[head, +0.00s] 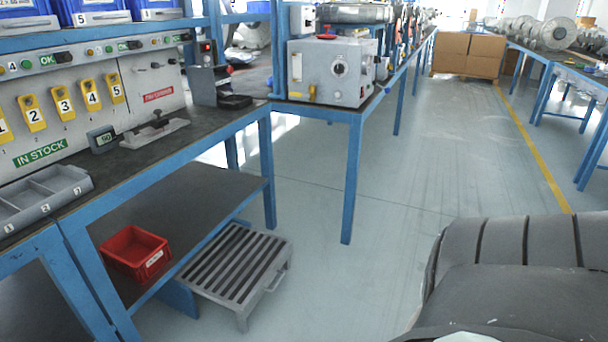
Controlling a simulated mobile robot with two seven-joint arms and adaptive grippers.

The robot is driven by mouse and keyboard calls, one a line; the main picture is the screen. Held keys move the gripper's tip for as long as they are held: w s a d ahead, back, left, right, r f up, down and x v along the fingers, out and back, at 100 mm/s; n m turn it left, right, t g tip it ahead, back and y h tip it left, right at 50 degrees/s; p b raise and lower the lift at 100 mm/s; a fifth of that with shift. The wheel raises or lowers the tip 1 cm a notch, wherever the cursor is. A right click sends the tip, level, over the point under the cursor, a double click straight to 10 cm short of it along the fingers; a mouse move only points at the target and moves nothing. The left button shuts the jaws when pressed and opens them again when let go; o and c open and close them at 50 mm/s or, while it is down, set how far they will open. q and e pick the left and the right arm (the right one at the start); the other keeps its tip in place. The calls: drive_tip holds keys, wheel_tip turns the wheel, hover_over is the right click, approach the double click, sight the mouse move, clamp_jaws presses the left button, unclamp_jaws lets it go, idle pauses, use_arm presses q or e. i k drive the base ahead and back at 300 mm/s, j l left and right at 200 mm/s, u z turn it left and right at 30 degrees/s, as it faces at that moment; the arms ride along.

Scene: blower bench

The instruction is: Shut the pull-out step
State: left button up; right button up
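The pull-out step (233,266) is a grey slatted platform low under the blue-framed bench at the left. It stands out past the bench's lower shelf into the aisle, with its front legs near the floor. A grey bar handle (277,277) is on its front right side. Its rear part is hidden under the lower shelf. Neither gripper shows in the head view.
The lower shelf (195,215) holds a red bin (136,252) close to the step. A blue table leg (352,180) stands beyond the step. The grey floor (400,210) right of the step is clear.

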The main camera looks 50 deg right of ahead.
sight(234, 271)
drive_tip(key=z, duration=1.4)
